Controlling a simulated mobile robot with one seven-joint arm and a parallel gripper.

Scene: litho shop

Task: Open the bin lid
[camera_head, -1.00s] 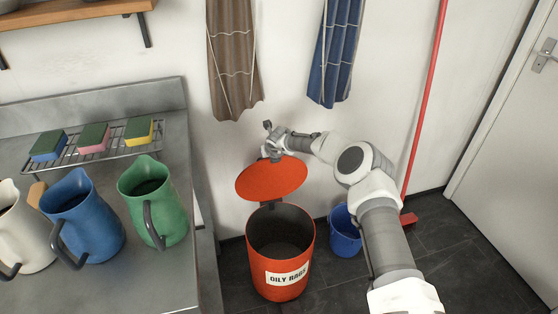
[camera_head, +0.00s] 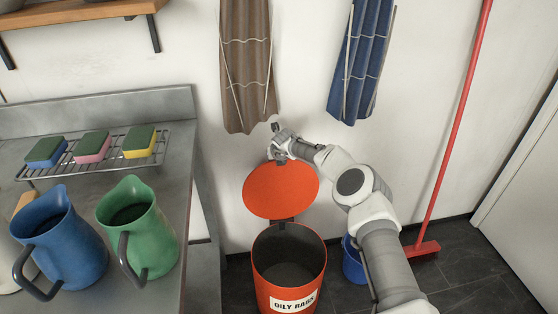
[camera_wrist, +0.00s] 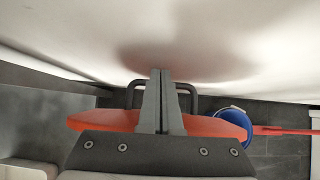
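The orange bin (camera_head: 264,284), labelled OILY RAGS, stands on the floor. Its mouth is uncovered and shows a dark inside. Its round orange lid (camera_head: 281,190) is raised at the back of the rim, leaning up toward the wall. My gripper (camera_wrist: 160,73) is at the lid's upper edge, and its wrist end shows above the lid in the head view. Its two fingers are together, with no object visible between them. A dark U-shaped handle (camera_wrist: 189,89) on the lid shows on both sides of the fingers. Whether they touch it is hidden.
A blue bucket (camera_head: 353,262) and a red broom (camera_head: 424,247) stand right of the bin. A steel counter (camera_head: 185,215) at left holds jugs, including a green jug (camera_head: 145,240), and sponges on a rack. Two aprons hang on the wall above.

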